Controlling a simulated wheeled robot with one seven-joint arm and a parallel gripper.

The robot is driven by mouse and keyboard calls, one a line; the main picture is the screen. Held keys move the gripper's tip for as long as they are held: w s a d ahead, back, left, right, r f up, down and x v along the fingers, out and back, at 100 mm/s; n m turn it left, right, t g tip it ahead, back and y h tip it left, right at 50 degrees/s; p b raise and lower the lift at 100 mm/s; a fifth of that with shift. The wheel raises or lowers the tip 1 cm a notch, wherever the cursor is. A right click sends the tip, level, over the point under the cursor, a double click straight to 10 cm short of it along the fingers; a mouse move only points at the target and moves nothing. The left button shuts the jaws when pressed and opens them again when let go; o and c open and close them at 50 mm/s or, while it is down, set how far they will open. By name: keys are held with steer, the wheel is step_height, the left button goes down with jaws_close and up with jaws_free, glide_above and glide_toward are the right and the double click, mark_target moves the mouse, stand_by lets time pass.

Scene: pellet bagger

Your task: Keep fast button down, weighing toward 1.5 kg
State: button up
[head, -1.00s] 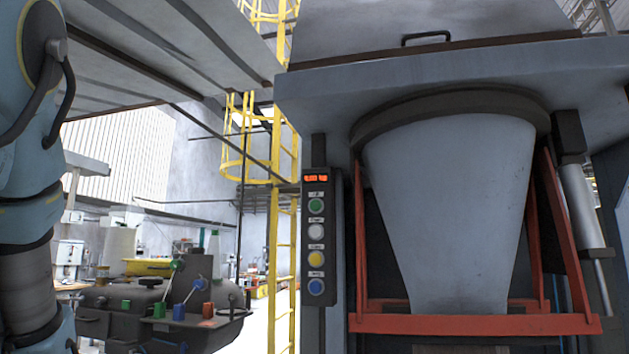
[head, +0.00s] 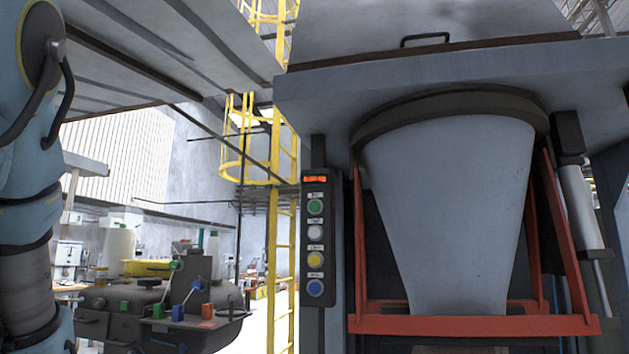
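The control panel (head: 318,240) is a dark upright strip on the front of the bagging machine. It carries a lit orange display (head: 315,179) whose digits I cannot read. Below it sit a green button (head: 315,207), a white button (head: 315,233), a yellow button (head: 315,259) and a blue button (head: 315,288). Their labels are too small to read, so I cannot tell which is the fast one. Nothing visibly touches any button. A pale grey bag or chute (head: 455,210) hangs under the machine. My gripper is out of view; only my arm links show at the left edge.
A red frame (head: 470,325) surrounds the lower chute, with a cylinder (head: 580,205) at its right. A yellow caged ladder (head: 283,230) stands left of the panel. Dark equipment with coloured levers (head: 165,310) sits lower left. A slatted canopy (head: 150,50) hangs overhead.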

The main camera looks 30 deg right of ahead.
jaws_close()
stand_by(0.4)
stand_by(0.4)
